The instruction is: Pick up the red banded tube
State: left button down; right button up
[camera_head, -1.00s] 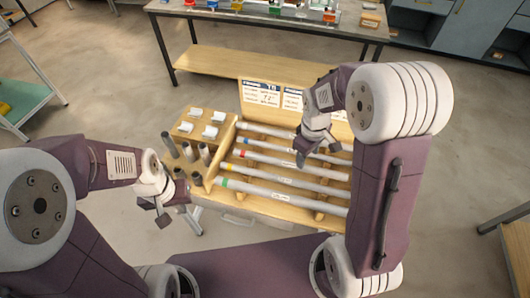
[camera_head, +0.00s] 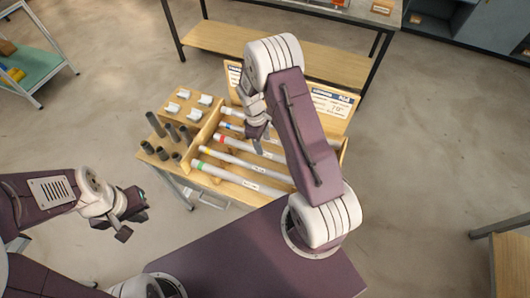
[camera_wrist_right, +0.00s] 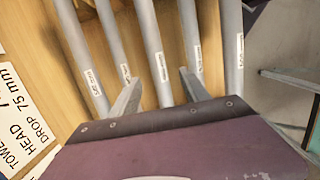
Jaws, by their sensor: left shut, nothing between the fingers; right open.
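The red banded tube (camera_head: 237,144) lies in the wooden rack as the middle one of several parallel grey-white tubes, its red band near its left end. My right gripper (camera_head: 262,142) is open and hangs over the rack, hiding part of the tubes. In the right wrist view, the open fingers of the right gripper (camera_wrist_right: 161,74) stand either side of the middle tube (camera_wrist_right: 152,50); no band shows there, and I cannot tell how deep the fingers reach. My left gripper (camera_head: 132,220) is shut and empty, left of and in front of the rack.
Neighbouring tubes with blue (camera_head: 226,126), yellow (camera_head: 207,150) and green (camera_head: 198,163) bands lie close alongside. A block with dark upright cylinders (camera_head: 163,150) and white pieces adjoins the rack's left end. Sign boards (camera_head: 335,105) stand behind. Open floor lies to the right.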

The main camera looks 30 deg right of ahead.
aim_at(266, 152)
jog(key=shift+s+d+f, duration=0.1)
jog(key=shift+d+f, duration=0.2)
jog(key=shift+f, duration=0.55)
jog(key=f+p, duration=0.1)
jog(key=f, duration=0.3)
jog(key=shift+s+d+p, duration=0.1)
jog(key=shift+s+p, duration=0.1)
jog(key=shift+p, duration=0.2)
jog(key=shift+d+f, duration=0.1)
jog(key=shift+f, duration=0.35)
grip_shut()
